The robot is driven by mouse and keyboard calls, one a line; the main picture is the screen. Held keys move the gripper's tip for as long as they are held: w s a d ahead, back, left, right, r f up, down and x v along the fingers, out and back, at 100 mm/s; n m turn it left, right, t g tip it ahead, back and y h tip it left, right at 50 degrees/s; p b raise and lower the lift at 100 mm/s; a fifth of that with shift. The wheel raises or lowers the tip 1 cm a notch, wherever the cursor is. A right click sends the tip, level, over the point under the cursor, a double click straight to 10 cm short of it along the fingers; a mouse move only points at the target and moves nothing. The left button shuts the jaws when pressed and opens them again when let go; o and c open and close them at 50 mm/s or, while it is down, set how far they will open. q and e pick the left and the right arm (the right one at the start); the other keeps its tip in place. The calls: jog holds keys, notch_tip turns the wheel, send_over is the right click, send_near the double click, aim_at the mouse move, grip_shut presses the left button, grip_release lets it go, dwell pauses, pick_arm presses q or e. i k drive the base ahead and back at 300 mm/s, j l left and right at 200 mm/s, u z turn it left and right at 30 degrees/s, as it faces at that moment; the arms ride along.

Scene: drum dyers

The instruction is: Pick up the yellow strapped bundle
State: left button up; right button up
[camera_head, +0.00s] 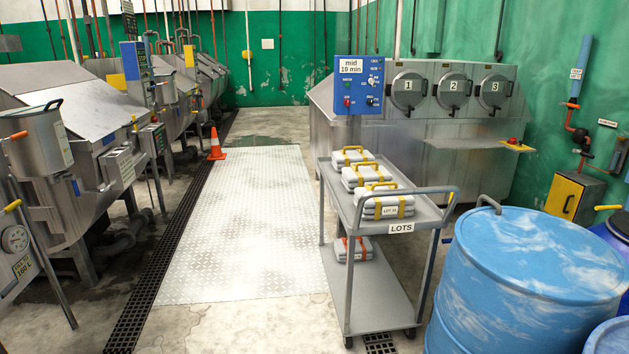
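Three pale grey bundles with yellow straps and yellow handles lie in a row on the top tray of a grey cart (433,212). The nearest yellow strapped bundle (387,207) carries a small tag. The middle yellow strapped bundle (365,179) and the far yellow strapped bundle (350,157) lie behind it, partly overlapped in view. A similar bundle with orange straps (353,249) lies on the cart's lower shelf. The cart bears a "LOTS" label. Neither of my grippers shows in the head view.
A blue drum (530,275) stands close to the cart's right. Steel machines numbered 1 to 3 (450,150) stand behind it. An orange cone (216,146) and dyeing machines (70,160) are left. The tread-plate floor (240,220) left of the cart is clear.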

aim_at(341, 159)
jog(key=i+u, duration=0.35)
jog(key=i, duration=1.7)
